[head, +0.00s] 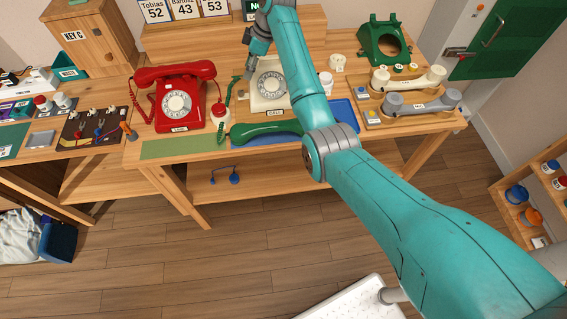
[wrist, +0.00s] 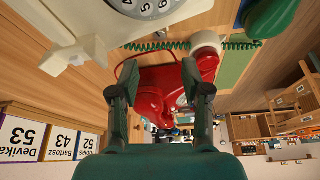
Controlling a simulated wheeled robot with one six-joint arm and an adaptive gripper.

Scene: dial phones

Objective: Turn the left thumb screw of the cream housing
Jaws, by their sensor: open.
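The cream housing (head: 257,102) with a round grey dial (head: 270,85) stands on the bench, partly hidden behind my arm. It fills the upper left of the wrist view (wrist: 50,28), which looks upside down. A small greyish piece (wrist: 78,59) at its side may be the left thumb screw; I cannot tell for sure. My gripper (head: 249,70) is at the housing's upper left. In the wrist view its two fingers (wrist: 158,92) are apart, with nothing held between them. The housing lies beside the fingers, not between them.
A red telephone (head: 178,103) stands to the left and shows behind the fingers (wrist: 160,85). A green handset (head: 265,131) lies in front on a blue mat, its coiled cord near the housing. Cream and grey handsets (head: 408,78) lie to the right. Number cards (wrist: 45,138) stand behind.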

